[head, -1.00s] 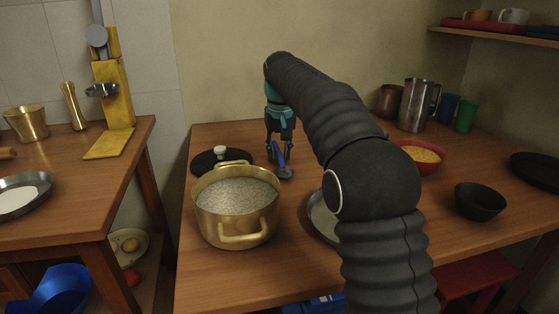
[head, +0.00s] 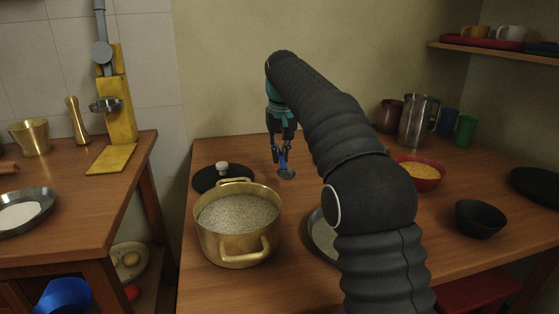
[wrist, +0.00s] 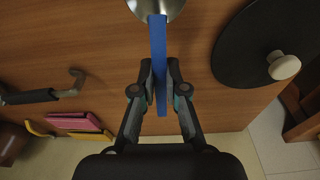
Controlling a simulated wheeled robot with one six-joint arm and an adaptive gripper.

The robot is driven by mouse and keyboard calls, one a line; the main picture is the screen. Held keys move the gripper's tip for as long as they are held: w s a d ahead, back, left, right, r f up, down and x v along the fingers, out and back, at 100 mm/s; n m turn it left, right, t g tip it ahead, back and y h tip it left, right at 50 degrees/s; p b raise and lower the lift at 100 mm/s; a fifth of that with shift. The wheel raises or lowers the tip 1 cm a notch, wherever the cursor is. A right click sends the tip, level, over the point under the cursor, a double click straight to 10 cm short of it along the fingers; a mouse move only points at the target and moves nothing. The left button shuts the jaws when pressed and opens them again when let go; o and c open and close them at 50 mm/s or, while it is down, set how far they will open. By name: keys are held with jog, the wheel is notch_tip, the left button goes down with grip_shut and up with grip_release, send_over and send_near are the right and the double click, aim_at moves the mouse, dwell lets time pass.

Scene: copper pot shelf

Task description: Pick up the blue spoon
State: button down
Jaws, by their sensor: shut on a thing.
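The blue spoon (head: 287,172) has a flat blue handle and a grey, metallic-looking bowl. It stands near the back left of the wooden table, right of the black lid. My gripper (head: 281,157) points down and is shut on the handle, with the bowl below the fingers. In the wrist view the blue handle (wrist: 158,50) runs between both fingers of my gripper (wrist: 159,80), and the shiny bowl (wrist: 155,7) is cut off at the top edge. I cannot tell whether the bowl touches the table.
A brass pot (head: 236,248) full of grainy contents stands in front, left of the spoon. The black lid (head: 206,181) with a pale knob lies behind it. A red bowl (head: 418,182), a black bowl (head: 480,220) and a metal pitcher (head: 417,122) stand to the right.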

jog(key=s+d+r, duration=0.6)
jog(key=s+d, duration=0.2)
jog(key=shift+d+r+b, duration=0.2)
jog(key=shift+r+b, duration=0.2)
dwell(0.8)
